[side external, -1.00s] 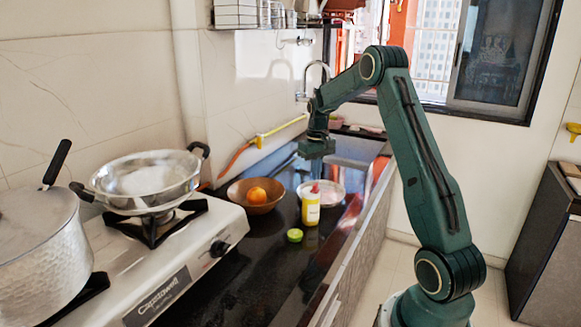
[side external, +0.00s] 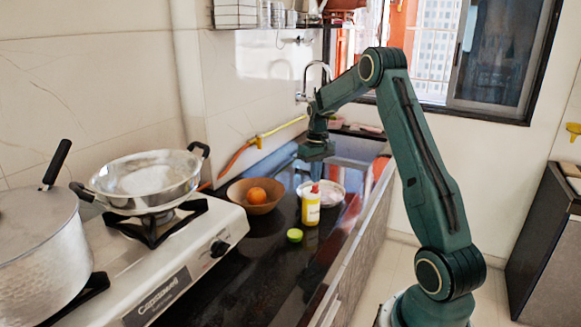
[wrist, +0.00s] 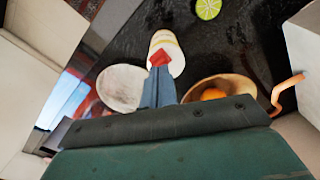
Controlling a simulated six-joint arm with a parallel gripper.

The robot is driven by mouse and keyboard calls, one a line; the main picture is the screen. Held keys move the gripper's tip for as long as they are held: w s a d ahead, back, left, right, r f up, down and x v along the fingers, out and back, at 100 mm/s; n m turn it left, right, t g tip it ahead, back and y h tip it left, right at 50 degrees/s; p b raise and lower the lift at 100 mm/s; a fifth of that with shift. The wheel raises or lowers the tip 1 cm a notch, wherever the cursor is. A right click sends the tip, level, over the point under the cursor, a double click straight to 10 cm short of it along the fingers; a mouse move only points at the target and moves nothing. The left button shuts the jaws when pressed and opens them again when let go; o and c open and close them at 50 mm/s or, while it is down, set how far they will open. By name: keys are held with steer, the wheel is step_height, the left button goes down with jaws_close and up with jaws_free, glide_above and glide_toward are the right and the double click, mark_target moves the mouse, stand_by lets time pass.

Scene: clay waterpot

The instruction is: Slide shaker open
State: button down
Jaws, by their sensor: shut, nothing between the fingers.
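The shaker (side external: 311,208) is a small white and yellow bottle with a red cap, upright on the dark counter. In the wrist view the shaker (wrist: 168,43) lies beyond my fingertips, with its red cap (wrist: 160,58) nearest them. My gripper (side external: 317,155) is above the counter, behind and higher than the shaker in the side view. In the wrist view its grey-blue fingers (wrist: 158,85) are together and hold nothing. The fingertips overlap the cap in that view, but the side view shows them apart from the shaker.
A brown bowl (side external: 240,195) with an orange (side external: 256,195) stands left of the shaker, and a pale plate (side external: 332,188) just behind it. A cut lime (side external: 294,235) lies in front. A stove (side external: 190,255) with a steel pan (side external: 140,178) is at left.

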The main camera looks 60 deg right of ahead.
steer(key=shift+f, duration=0.6)
stand_by(1.0)
steer(key=shift+w+f, duration=0.1)
steer(key=shift+w, duration=1.15)
stand_by(2.3)
step_height(320, 180, up, 8)
steer(key=shift+f, duration=0.25)
stand_by(1.4)
steer(key=shift+w, duration=0.1)
